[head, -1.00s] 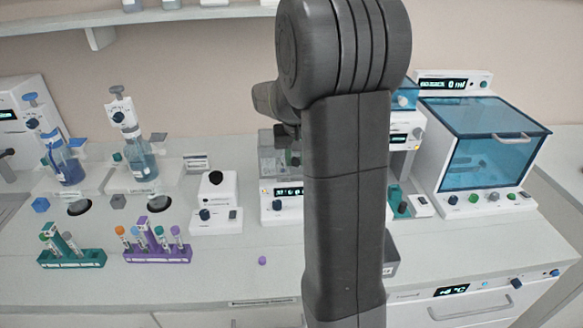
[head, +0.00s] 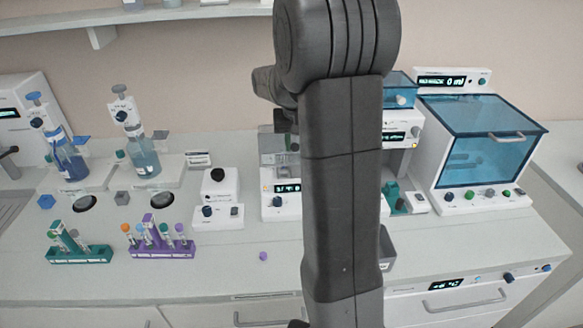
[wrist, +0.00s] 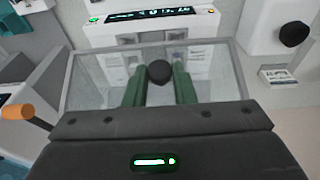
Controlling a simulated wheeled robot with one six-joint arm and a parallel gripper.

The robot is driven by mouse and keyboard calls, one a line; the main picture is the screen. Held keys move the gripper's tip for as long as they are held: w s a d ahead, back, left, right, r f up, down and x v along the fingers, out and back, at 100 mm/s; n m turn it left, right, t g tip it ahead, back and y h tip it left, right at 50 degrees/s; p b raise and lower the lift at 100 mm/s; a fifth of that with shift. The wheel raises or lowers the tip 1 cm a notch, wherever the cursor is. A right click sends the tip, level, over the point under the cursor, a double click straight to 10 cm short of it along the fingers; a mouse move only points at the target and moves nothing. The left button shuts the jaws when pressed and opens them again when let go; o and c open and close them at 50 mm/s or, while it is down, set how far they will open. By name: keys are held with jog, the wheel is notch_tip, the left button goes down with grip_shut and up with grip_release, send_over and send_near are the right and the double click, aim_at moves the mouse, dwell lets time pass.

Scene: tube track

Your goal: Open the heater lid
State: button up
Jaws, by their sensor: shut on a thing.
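The heater (head: 283,203) is the white box with a lit display, beside my arm in the head view. Its clear lid (head: 276,146) is partly hidden by my arm. In the wrist view the clear lid (wrist: 105,88) fills the middle, with a round black knob (wrist: 159,72) on it. My gripper (wrist: 160,76) has its two green fingers shut on the knob, one on each side. The heater's display panel (wrist: 150,15) shows at the top of the wrist view. I cannot tell how far the lid is tilted.
A blue-lidded chamber (head: 487,140) stands to the right. A small white device with a black knob (head: 217,185) stands to the left. Purple (head: 162,250) and green (head: 80,255) tube racks are farther left. A small purple cap (head: 263,256) lies on the bench front.

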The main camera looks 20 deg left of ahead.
jog(key=shift+r, duration=0.1)
jog(key=shift+w+a+r+p, duration=0.2)
jog(key=shift+w+r+p, duration=0.15)
jog(key=shift+r+p, duration=0.25)
jog(key=shift+w+a+r+p, duration=0.3)
jog(key=shift+w+r+p, duration=0.45)
jog(key=shift+p, duration=0.25)
jog(key=shift+w+a, duration=0.1)
jog(key=shift+w, duration=0.1)
jog(key=shift+w+a+r, duration=0.35)
jog(key=shift+w+r, duration=0.2)
jog(key=shift+w, duration=0.1)
jog(key=shift+w+a+r, duration=0.3)
jog(key=shift+w+r, duration=0.2)
jog(key=shift+w, duration=0.15)
